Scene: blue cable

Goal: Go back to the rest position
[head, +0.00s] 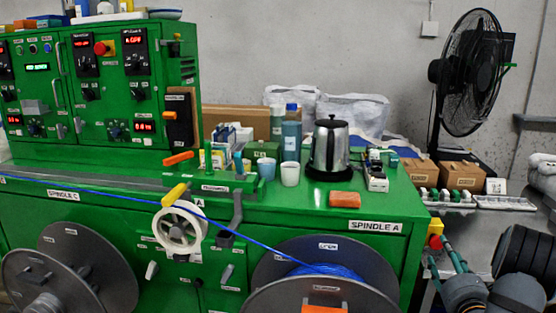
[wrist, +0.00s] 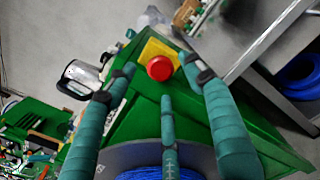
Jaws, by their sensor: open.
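My gripper (head: 443,252) is at the right in the head view, beside the right end of the green machine. Its green fingers are spread apart and empty. In the wrist view the fingers of my gripper (wrist: 160,75) frame a red button (wrist: 159,68) on a yellow box; I cannot tell the exact gap to it. The button also shows in the head view (head: 435,227). The blue cable (head: 262,243) runs from the left edge past a white pulley wheel (head: 180,228) to the spool (head: 375,265) at Spindle A, where blue cable is wound.
The green machine (head: 400,205) carries a kettle (head: 330,145), cups, a bottle and an orange block (head: 345,199) on top. Behind my arm stand cardboard boxes (head: 463,176) and a black fan (head: 472,75). A grey table (wrist: 265,45) is at the upper right in the wrist view.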

